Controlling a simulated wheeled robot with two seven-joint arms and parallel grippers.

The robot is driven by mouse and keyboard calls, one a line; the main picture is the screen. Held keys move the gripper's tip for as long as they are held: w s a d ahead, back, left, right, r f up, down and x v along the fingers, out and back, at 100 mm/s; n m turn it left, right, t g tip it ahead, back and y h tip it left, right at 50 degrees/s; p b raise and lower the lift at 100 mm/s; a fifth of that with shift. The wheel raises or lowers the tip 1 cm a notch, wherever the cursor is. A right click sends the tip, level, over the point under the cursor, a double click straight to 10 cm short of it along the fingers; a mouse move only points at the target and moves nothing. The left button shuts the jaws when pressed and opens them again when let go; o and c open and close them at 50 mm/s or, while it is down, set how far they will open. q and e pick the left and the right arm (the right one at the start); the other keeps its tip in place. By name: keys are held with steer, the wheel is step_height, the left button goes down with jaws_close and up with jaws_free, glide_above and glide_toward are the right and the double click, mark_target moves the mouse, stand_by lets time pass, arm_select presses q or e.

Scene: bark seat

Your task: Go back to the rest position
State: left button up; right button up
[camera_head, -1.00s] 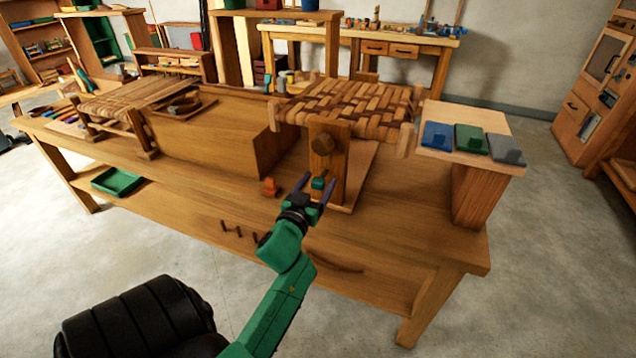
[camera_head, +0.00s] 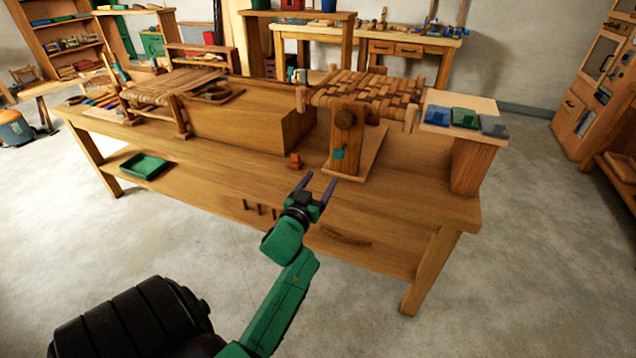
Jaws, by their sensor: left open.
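My left gripper (camera_head: 317,187) is open and empty, held in front of the workbench (camera_head: 400,205) near its front edge. Its green arm comes up from the bottom of the view. A stool with a woven bark seat (camera_head: 362,90) stands on the bench, raised on a wooden post (camera_head: 346,124). A small teal knob (camera_head: 339,154) sits on the front of the post, beyond my fingertips and apart from them. My right gripper does not show.
A small orange object (camera_head: 295,161) lies on the bench left of the post. A stand (camera_head: 473,167) at the right holds several coloured blocks. Another woven stool (camera_head: 172,85) is at the left. The floor in front is clear.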

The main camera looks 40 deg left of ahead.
arm_select(q)
steer(key=s+d+f+m+g+h+p, duration=0.1)
steer(key=s+d+f+g, duration=0.2)
steer(key=f, duration=0.8)
steer(key=s+d+f+m+g+h, duration=0.1)
steer(key=s+d+f+g+h, duration=0.15)
steer(key=f, duration=0.85)
steer(key=s+d+f+m+g+h+p, duration=0.1)
steer(key=s+d+f+g, duration=0.15)
steer(key=f, duration=0.75)
steer(key=s+d+f+m+g, duration=0.1)
steer(key=s+f, duration=0.4)
steer(key=s, duration=0.5)
steer(key=s+d+f+m+g, duration=0.1)
steer(key=s+f+g, duration=0.3)
steer(key=s, duration=0.7)
steer(key=s+d+f+m+g+h+p, duration=0.1)
steer(key=s+d+f+g, duration=0.1)
steer(key=s+f, duration=0.6)
steer(key=shift+s+d+g, duration=0.3)
steer(key=shift+s+g, duration=0.3)
steer(key=shift+s, duration=0.55)
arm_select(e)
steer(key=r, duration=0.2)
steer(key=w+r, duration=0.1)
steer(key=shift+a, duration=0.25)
arm_select(q)
steer(key=shift+w+r, duration=0.1)
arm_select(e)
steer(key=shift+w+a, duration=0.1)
